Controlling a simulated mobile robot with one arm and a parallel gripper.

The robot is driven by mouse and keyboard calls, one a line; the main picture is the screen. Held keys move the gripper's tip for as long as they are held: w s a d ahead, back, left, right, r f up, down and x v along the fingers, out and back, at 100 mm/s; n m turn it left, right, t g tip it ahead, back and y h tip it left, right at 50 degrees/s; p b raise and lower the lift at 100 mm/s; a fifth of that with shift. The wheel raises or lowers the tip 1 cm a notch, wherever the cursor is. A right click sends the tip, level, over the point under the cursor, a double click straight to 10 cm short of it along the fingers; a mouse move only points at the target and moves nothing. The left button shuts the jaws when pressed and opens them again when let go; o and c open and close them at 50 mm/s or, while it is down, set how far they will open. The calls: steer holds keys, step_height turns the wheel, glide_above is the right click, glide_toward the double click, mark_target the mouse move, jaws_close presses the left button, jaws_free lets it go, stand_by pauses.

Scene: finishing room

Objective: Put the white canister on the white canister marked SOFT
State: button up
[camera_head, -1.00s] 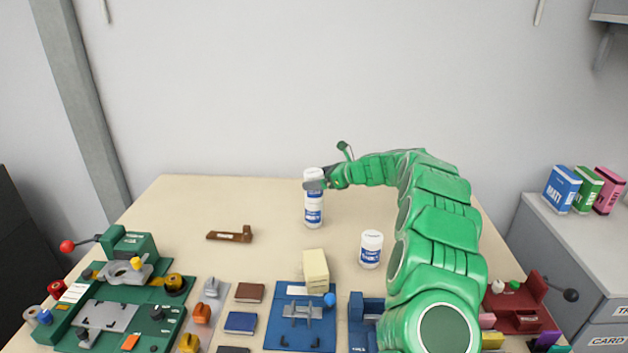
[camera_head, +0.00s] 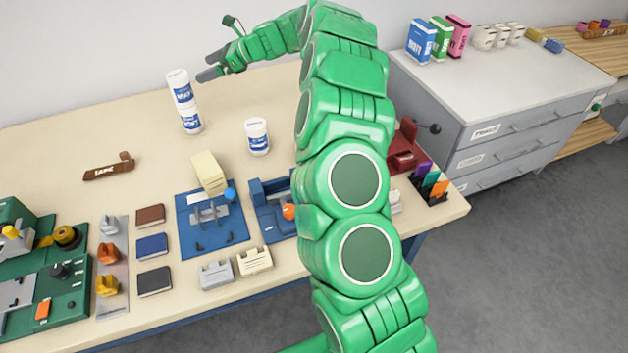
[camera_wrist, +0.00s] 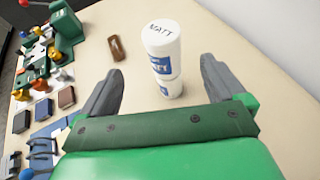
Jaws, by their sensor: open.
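A white canister (camera_head: 178,85) with a blue label stands upright on top of another white canister (camera_head: 190,122). In the wrist view the stack stands beyond and between the fingers.
A brown holder (camera_head: 109,167) lies left of the stack. A blue fixture (camera_head: 210,232) with a cream block (camera_head: 208,172), small books and a green machine (camera_head: 20,230) fill the front. The table around the stack is clear. A grey drawer cabinet (camera_head: 500,110) stands at right.

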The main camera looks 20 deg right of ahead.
steer(key=s+a+r+n+g+h, duration=0.1)
steer(key=s+a+r+n+g, duration=0.2)
steer(key=s, duration=0.7)
steer(key=s+a+r+n+g+h, duration=0.15)
steer(key=s+n, duration=0.35)
steer(key=s, duration=0.5)
steer(key=s+a+r+n+g+h, duration=0.15)
steer(key=s+r+n, duration=0.25)
steer(key=s, duration=0.6)
steer(key=s+d+f+n+h, duration=0.2)
steer(key=s+d, duration=0.3)
steer(key=s, duration=0.6)
steer(key=s+d+f+n+h, duration=0.2)
steer(key=s+d+n, duration=0.3)
steer(key=s, duration=0.7)
steer(key=s+d+f+n+h, duration=0.2)
steer(key=s+d, duration=0.5)
steer(key=s, duration=0.4)
steer(key=shift+s+f+n+g+h, duration=0.15)
steer(key=shift+s+n+g+h, duration=0.2)
steer(key=shift+n+h, duration=0.6)
steer(key=shift+o, duration=0.3)
steer(key=shift+w+m+h, duration=0.15)
steer(key=shift+m+h, duration=0.1)
